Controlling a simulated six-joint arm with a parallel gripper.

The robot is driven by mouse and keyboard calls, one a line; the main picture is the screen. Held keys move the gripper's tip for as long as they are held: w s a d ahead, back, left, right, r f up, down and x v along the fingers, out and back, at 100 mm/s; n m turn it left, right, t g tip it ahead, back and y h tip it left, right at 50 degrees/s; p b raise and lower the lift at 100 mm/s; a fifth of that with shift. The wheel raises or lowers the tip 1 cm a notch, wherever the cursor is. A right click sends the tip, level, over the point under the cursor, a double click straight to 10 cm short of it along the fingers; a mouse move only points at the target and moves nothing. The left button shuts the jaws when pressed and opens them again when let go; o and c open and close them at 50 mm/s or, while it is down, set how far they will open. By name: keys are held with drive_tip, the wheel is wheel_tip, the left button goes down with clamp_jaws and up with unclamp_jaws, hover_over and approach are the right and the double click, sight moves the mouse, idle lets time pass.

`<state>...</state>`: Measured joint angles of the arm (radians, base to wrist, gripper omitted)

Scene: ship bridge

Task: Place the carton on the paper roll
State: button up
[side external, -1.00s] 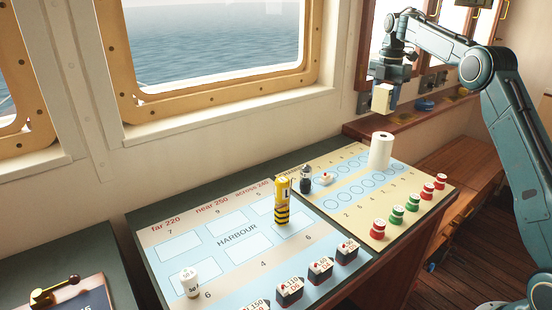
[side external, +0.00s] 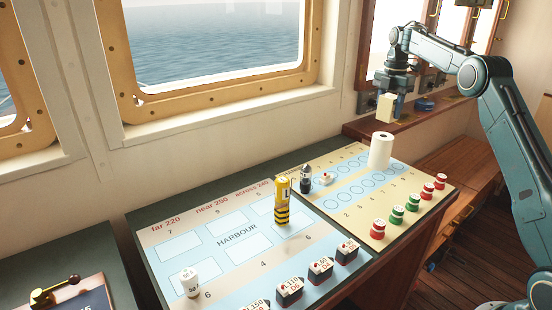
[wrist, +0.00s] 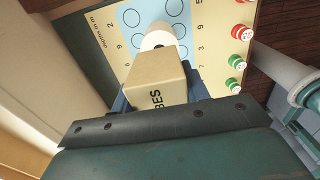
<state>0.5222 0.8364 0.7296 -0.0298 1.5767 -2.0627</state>
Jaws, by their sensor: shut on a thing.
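The carton (side external: 386,108) is a small tan box held in the air by my gripper (side external: 396,100), which is shut on it. In the wrist view the carton (wrist: 157,78) shows dark letters ending in "BES", with my gripper (wrist: 155,100) behind it. The paper roll (side external: 380,151) is white and stands upright on the far part of the chart board. The carton is above the roll with a gap between them in the side view. In the wrist view the paper roll (wrist: 158,37) lies just beyond the carton, partly hidden by it.
Red and green round pieces (side external: 397,214) line the board's right side. A dark bottle-like piece (side external: 306,179) and a yellow-black striped post (side external: 282,201) stand left of the roll.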

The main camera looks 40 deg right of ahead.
drive_tip(key=shift+f, duration=0.85)
drive_tip(key=shift+f, duration=1.8)
drive_tip(key=shift+f, duration=0.2)
drive_tip(key=o, duration=1)
drive_tip(key=shift+r, duration=0.15)
drive_tip(key=shift+r, duration=3.75)
